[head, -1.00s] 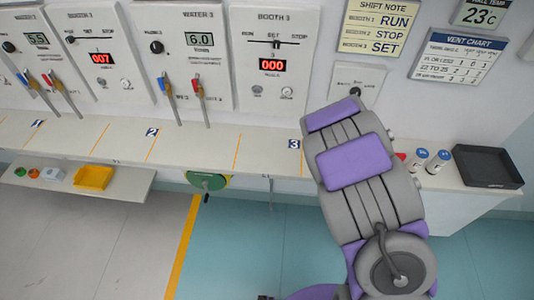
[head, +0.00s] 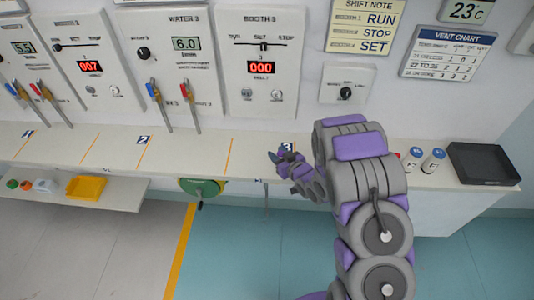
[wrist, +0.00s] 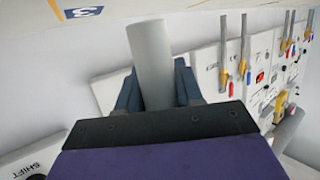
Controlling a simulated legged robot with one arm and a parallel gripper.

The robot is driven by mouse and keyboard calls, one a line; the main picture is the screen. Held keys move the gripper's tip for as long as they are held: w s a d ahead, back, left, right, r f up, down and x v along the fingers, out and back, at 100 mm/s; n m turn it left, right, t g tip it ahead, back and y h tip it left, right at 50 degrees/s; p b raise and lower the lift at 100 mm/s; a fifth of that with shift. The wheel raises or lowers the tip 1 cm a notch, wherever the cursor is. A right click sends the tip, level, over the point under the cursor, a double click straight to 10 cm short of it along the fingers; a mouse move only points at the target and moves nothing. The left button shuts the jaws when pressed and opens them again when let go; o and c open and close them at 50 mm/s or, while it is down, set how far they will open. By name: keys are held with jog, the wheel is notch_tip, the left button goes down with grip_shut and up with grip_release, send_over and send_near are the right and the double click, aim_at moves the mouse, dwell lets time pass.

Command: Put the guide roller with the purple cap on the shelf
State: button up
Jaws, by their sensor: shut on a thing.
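My gripper (head: 283,160) shows in the head view over the bench near the "3" label, partly hidden by my arm. In the wrist view, its two blue-grey fingers (wrist: 157,80) are shut on a plain pale grey cylinder, the guide roller (wrist: 150,45), which sticks out beyond them. No cap on it can be made out in the wrist view, and its lower end is hidden by the gripper. The low shelf (head: 121,196) hangs in front of and below the bench at the left in the head view.
The shelf holds a yellow tray (head: 86,188), a white box and small round parts. Blue-capped white cylinders (head: 434,160) stand on the bench (head: 200,150) beside a black tray (head: 483,163). A green disc (head: 203,187) sits under the bench edge.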

jog(key=w+a, duration=0.1)
jog(key=a, duration=0.1)
jog(key=w+a, duration=0.2)
jog(key=w+a+f+b, duration=0.1)
jog(key=w+a, duration=0.1)
jog(key=f, duration=0.1)
jog(key=d+f+b, duration=0.1)
jog(key=shift+s+d+f, duration=0.1)
jog(key=shift+d+f, duration=0.15)
jog(key=shift+f, duration=0.45)
jog(key=shift+a+r, duration=0.1)
jog(key=shift+a, duration=0.05)
jog(key=o, duration=1)
jog(key=shift+a, duration=0.4)
jog(key=shift+o, duration=0.2)
jog(key=shift+d, duration=0.4)
jog(key=shift+s+d+r, duration=0.1)
jog(key=shift+s+d, duration=0.15)
jog(key=shift+d, duration=0.05)
jog(key=p+v, duration=0.2)
jog(key=v, duration=0.9)
jog(key=shift+s+a, duration=0.15)
jog(key=shift+a, duration=0.05)
jog(key=shift+r, duration=0.1)
